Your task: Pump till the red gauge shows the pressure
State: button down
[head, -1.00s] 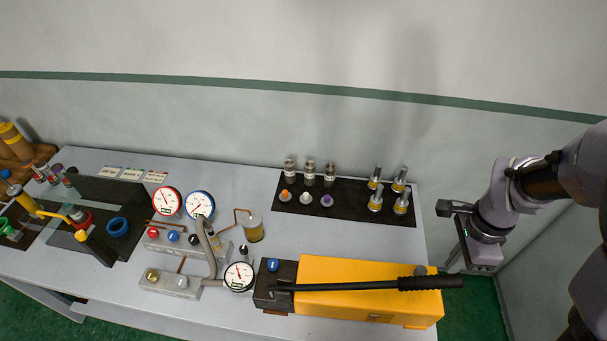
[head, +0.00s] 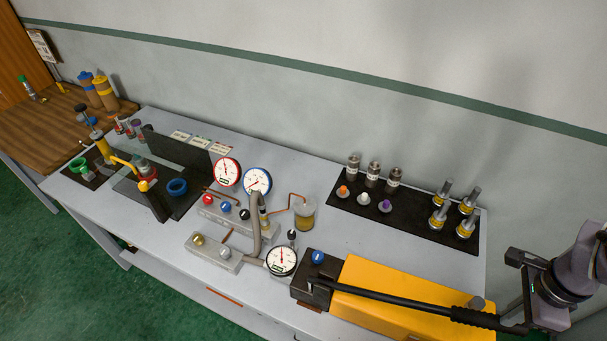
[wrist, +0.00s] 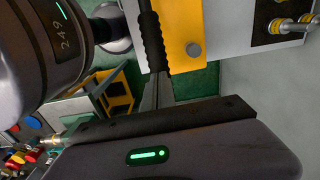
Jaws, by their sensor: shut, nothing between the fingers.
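The red-rimmed gauge (head: 228,172) stands left of the blue-rimmed gauge (head: 257,181) on the manifold; its reading is too small to make out. The yellow pump (head: 390,292) lies at the bench's front right. Its long black lever (head: 385,298) lies low along the body, with a ribbed grip at the right end. The grip (wrist: 150,42) also shows in the wrist view. My gripper (wrist: 152,98) is shut and empty close to the grip's end; I cannot tell whether they touch. In the head view, the wrist is at the right edge, beside the lever's end.
A black-rimmed gauge (head: 282,261) stands left of the pump, and a blue knob (head: 317,257) is on the pump's block. A black mat (head: 420,215) holds fittings behind the pump. Bare bench lies between mat and pump.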

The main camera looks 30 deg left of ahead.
aim_at(500, 331)
jog(key=shift+d+f+b, duration=0.2)
jog(key=shift+f+b, duration=0.35)
jog(key=shift+f, duration=0.2)
jog(key=shift+d+f+b, duration=0.2)
jog(key=shift+f+b, duration=0.3)
jog(key=shift+f, duration=0.25)
jog(key=shift+d+f+b, duration=0.25)
jog(key=shift+f+b, duration=0.8)
jog(key=shift+f, duration=0.1)
jog(key=shift+d+f+b, duration=0.2)
jog(key=shift+f+b, duration=0.85)
jog(key=shift+f, duration=0.2)
